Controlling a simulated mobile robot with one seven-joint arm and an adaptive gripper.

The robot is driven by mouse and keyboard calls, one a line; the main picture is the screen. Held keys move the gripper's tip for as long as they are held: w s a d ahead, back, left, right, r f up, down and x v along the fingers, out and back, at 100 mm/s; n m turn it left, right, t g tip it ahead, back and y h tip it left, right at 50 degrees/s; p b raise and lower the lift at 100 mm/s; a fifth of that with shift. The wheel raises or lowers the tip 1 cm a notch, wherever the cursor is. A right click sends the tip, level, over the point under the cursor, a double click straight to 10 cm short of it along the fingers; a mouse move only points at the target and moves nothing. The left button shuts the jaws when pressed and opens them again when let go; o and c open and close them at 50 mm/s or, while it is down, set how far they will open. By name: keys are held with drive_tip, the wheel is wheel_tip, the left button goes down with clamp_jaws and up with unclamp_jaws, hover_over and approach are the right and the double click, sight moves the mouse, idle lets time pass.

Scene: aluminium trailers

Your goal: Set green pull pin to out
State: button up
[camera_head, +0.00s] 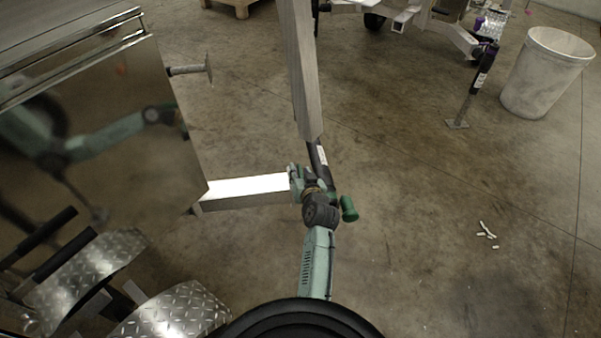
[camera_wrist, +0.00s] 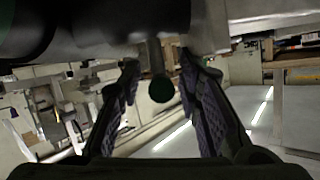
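The green pull pin (camera_wrist: 162,90) shows in the wrist view as a round dark green knob on a short grey stem, hanging below a dark tube (camera_wrist: 90,25). My gripper (camera_wrist: 160,75) is open, with one dark ridged finger on each side of the knob. I see gaps between the knob and both fingers. In the head view my gripper (camera_head: 297,178) is at the end of the bright trailer beam, beside a black jack tube (camera_head: 320,155) with a white label. The pin itself is hidden there behind my wrist. A dark green cylinder (camera_head: 348,208) shows just right of my wrist.
The bright trailer beam (camera_head: 245,190) runs left to a shiny metal trailer box (camera_head: 100,110). A long grey beam (camera_head: 303,70) rises behind my gripper. A white bin (camera_head: 545,75) and another jack (camera_head: 470,95) stand back right. The floor at right is mostly open, with small white scraps (camera_head: 487,232).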

clamp_jaws()
idle(0.6)
